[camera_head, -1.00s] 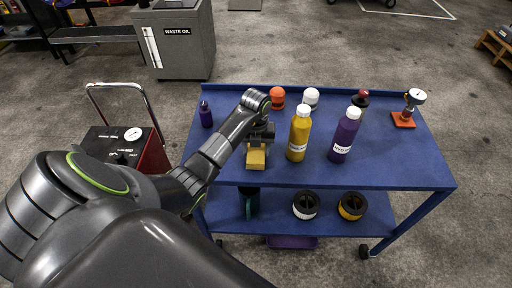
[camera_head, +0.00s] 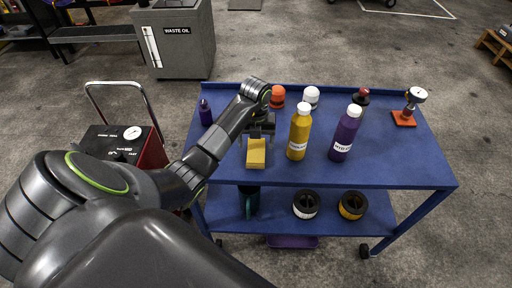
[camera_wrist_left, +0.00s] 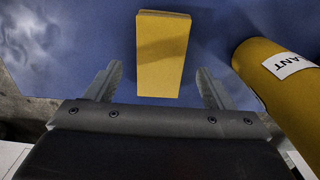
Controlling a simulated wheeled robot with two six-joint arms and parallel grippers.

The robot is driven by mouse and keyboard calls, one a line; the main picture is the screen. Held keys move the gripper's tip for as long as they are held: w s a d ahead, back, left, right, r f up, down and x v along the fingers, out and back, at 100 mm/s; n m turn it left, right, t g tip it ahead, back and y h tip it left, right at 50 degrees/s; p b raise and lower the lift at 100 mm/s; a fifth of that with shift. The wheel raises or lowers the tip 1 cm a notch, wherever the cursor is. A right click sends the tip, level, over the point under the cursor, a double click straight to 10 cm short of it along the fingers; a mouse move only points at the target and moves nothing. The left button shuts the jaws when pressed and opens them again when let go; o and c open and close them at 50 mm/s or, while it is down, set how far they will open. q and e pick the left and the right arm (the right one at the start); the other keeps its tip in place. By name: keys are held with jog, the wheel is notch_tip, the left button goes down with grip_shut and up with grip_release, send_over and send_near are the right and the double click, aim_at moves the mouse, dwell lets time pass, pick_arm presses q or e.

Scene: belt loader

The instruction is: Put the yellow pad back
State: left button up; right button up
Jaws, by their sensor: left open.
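The yellow pad (camera_head: 256,153) lies on the blue top shelf of the cart, near its front edge and left of the yellow bottle. In the left wrist view the pad (camera_wrist_left: 162,55) lies ahead of my left gripper (camera_wrist_left: 160,85), in line with the gap between the fingers. The fingers are spread on either side, apart from the pad, with nothing between their tips that they hold. In the head view my left gripper (camera_head: 259,128) is over the shelf just behind the pad. My right gripper is not in view.
A yellow bottle (camera_head: 299,133) stands close right of the pad, with a purple bottle (camera_head: 345,134) beyond it. Orange (camera_head: 277,97) and white (camera_head: 311,96) capped items stand behind. A small purple bottle (camera_head: 206,113) is at left.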

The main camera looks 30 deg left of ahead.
aim_at(256, 150)
pick_arm(q)
notch_tip(256, 150, up, 2)
jog(key=shift+r, duration=0.25)
notch_tip(256, 150, up, 7)
jog(key=p, duration=0.7)
jog(key=shift+f, duration=0.2)
